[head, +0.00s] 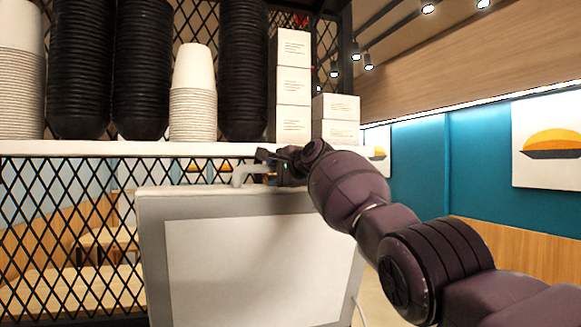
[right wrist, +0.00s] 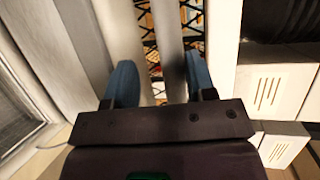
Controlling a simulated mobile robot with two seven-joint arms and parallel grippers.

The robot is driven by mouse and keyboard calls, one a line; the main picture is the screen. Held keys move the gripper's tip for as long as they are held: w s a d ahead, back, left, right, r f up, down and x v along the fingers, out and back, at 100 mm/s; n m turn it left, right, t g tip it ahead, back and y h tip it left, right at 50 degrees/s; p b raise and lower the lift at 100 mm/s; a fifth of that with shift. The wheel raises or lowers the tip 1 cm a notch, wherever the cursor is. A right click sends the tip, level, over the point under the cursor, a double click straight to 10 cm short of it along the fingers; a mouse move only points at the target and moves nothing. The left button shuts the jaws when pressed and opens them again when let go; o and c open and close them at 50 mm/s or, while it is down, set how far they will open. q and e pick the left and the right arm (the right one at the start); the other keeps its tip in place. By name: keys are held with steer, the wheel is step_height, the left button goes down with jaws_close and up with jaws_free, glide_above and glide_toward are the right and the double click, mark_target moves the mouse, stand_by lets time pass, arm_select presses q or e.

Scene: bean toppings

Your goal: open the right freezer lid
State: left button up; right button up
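The freezer lid (head: 250,265), a pale panel in a grey frame, stands raised and nearly upright in the middle of the head view. A grey handle (head: 243,172) sticks up at its top edge. My right gripper (head: 262,168) is at this handle, reaching in from the right. In the right wrist view, its two blue fingers (right wrist: 161,82) are apart, with the grey handle bar (right wrist: 168,45) running between them. A gap shows between the left finger and the bar; the right finger is close to it, and contact is unclear. My left gripper is out of view.
A white shelf (head: 120,148) runs just above the lid, carrying black bowl stacks (head: 80,70), white cup stacks (head: 193,95) and white boxes (head: 293,85). A black wire mesh (head: 60,235) stands behind the lid. Open floor space shows to the right.

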steer(key=s+d+r+p, duration=0.1)
steer(key=p, duration=0.1)
steer(key=shift+s+d+r+p, duration=0.1)
steer(key=shift+s+r+p, duration=0.1)
steer(key=shift+p, duration=0.2)
steer(key=shift+s+d+f+p, duration=0.2)
steer(key=shift+s+f+p, duration=0.05)
steer(key=shift+p, duration=0.45)
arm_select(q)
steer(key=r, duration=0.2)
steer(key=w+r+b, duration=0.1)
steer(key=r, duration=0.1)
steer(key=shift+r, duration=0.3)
arm_select(e)
steer(key=v, duration=0.8)
steer(key=shift+f, duration=0.2)
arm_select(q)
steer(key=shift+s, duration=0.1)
